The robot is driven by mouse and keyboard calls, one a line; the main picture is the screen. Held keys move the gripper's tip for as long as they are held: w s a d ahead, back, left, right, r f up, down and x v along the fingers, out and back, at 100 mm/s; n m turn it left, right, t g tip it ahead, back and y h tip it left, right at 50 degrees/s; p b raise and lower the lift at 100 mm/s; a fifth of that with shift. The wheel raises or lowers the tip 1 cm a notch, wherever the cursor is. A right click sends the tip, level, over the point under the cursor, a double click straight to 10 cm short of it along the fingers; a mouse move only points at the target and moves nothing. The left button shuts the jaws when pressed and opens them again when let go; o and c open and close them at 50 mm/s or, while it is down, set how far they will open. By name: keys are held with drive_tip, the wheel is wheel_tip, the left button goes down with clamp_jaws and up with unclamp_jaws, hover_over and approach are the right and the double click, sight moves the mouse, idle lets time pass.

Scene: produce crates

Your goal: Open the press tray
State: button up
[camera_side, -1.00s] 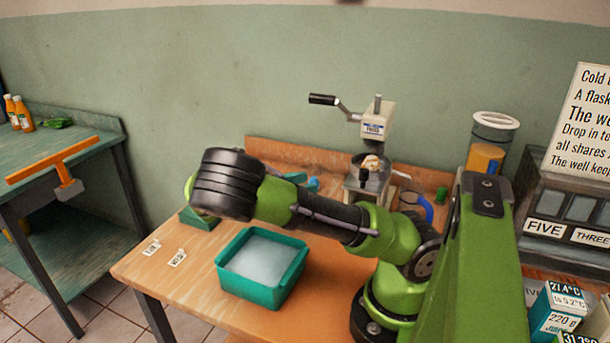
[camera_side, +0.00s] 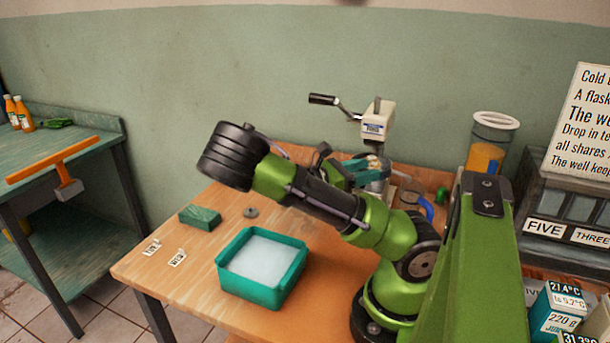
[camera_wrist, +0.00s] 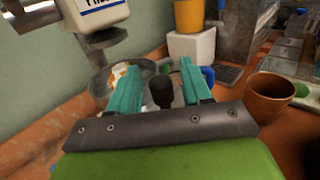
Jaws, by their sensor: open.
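The press (camera_side: 375,122), a white block with a crank handle, stands at the back of the wooden table; its white head (camera_wrist: 92,12) is at the upper left of the wrist view. Below it is a round metal tray (camera_wrist: 101,84) holding pale and orange bits. A dark knob-ended handle (camera_wrist: 161,92) points toward me. My gripper (camera_wrist: 160,68) is open, with one teal finger on each side of the handle in that view. I cannot tell whether they touch it. In the side view my gripper (camera_side: 364,165) is at the press's front, partly hiding the tray.
A teal bin (camera_side: 262,292) with pale contents and a green block (camera_side: 200,217) are on the table. A brown cup (camera_wrist: 268,98) is right of my gripper. A blue-handled mug (camera_side: 423,207) stands near the press.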

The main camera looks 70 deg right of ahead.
drive_tip(key=shift+s+d, duration=0.15)
clamp_jaws()
drive_tip(key=a, duration=1.2)
drive_tip(key=shift+a, duration=0.25)
unclamp_jaws()
drive_tip(key=v, duration=1.7)
drive_tip(key=shift+d+r, duration=0.1)
drive_tip(key=shift+d, duration=0.05)
